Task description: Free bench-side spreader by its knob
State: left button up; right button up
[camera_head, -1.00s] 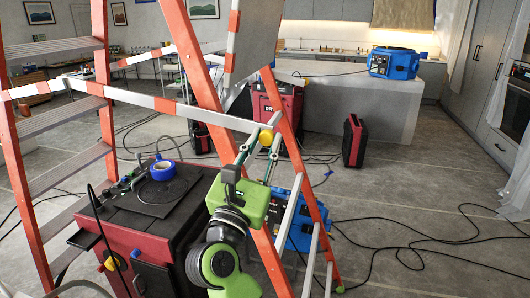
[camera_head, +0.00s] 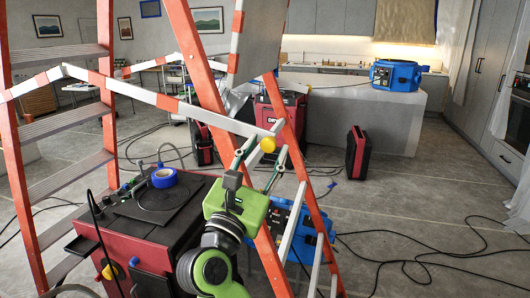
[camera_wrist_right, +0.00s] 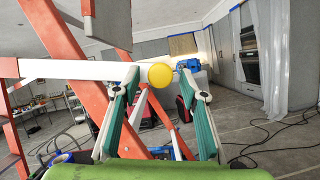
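The red-and-white spreader bar (camera_head: 150,97) slopes down to the right across the orange stepladder (camera_head: 198,62) and ends at a yellow knob (camera_head: 268,145). The knob also shows in the right wrist view (camera_wrist_right: 160,75). My green right gripper (camera_head: 263,150) reaches up to this end of the bar. In the right wrist view its two fingers (camera_wrist_right: 165,82) stand wide apart, one on each side of the knob. The knob lies between them in the picture; I see no finger closed on it. Contact with the bar cannot be told. My left gripper is not in view.
A dark-red bench-like case (camera_head: 150,235) carries a blue tape roll (camera_head: 164,177) and hoses, beside my right arm. A blue machine (camera_head: 305,233) stands behind the ladder's right leg. Cables (camera_head: 430,250) lie on the floor at right. A second spreader bar (camera_head: 155,60) is farther back.

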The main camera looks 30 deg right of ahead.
jog(key=v, duration=0.7)
jog(key=shift+a, duration=0.25)
jog(key=shift+s+f, duration=0.1)
